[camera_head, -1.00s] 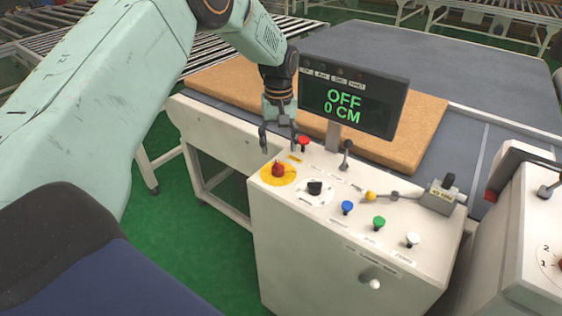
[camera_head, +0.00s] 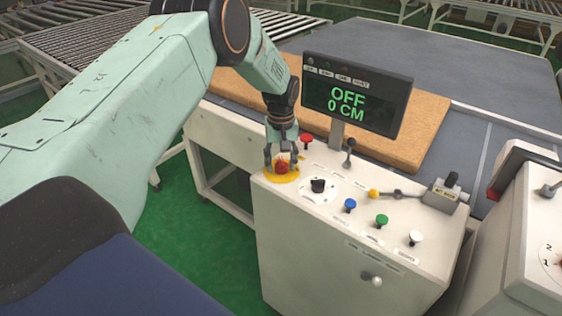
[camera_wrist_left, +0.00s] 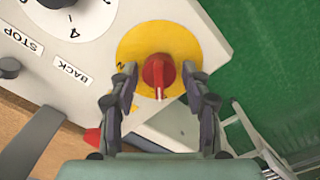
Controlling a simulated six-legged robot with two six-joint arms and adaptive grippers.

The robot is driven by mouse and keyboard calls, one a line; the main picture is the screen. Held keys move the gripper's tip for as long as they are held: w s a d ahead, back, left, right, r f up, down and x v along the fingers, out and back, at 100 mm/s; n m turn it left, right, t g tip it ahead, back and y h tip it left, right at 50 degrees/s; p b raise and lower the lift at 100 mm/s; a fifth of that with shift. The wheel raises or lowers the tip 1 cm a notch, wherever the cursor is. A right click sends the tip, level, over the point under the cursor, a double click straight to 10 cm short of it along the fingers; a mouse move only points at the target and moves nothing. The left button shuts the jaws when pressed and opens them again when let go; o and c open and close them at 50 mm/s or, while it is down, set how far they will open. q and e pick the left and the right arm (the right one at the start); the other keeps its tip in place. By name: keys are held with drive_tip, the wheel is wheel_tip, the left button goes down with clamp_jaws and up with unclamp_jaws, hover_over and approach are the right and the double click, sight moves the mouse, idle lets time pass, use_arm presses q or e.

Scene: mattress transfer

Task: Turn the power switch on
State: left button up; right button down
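The power switch is a red rotary knob (camera_head: 282,167) on a round yellow plate (camera_head: 284,179) at the panel's near left corner. In the left wrist view the red knob (camera_wrist_left: 158,74) sits on its yellow plate (camera_wrist_left: 140,42), just ahead of and between the fingers. My left gripper (camera_head: 282,162) is open, with its fingers on either side of the knob. In the wrist view the left gripper (camera_wrist_left: 160,93) shows a clear gap between each finger and the knob. The display (camera_head: 357,94) reads "OFF" and "0 CM". My right gripper is not in view.
The white control box (camera_head: 340,235) also carries a black selector dial (camera_head: 318,186), a red button (camera_head: 306,139), and blue (camera_head: 350,205), green (camera_head: 382,220) and white (camera_head: 415,238) buttons. A tan mattress (camera_head: 405,150) lies behind the display. Another console (camera_head: 535,225) stands at right.

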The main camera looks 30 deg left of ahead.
use_arm(q)
drive_tip(key=c, duration=0.8)
drive_tip(key=shift+c, duration=0.2)
drive_tip(key=shift+m, duration=0.3)
drive_tip(key=m, duration=0.4)
drive_tip(key=m+b, duration=0.1)
drive_tip(key=m, duration=0.3)
drive_tip(key=shift+m, duration=0.3)
drive_tip(key=m, duration=0.4)
drive_tip(key=shift+m+b, duration=0.45)
drive_tip(key=shift+m, duration=1.75)
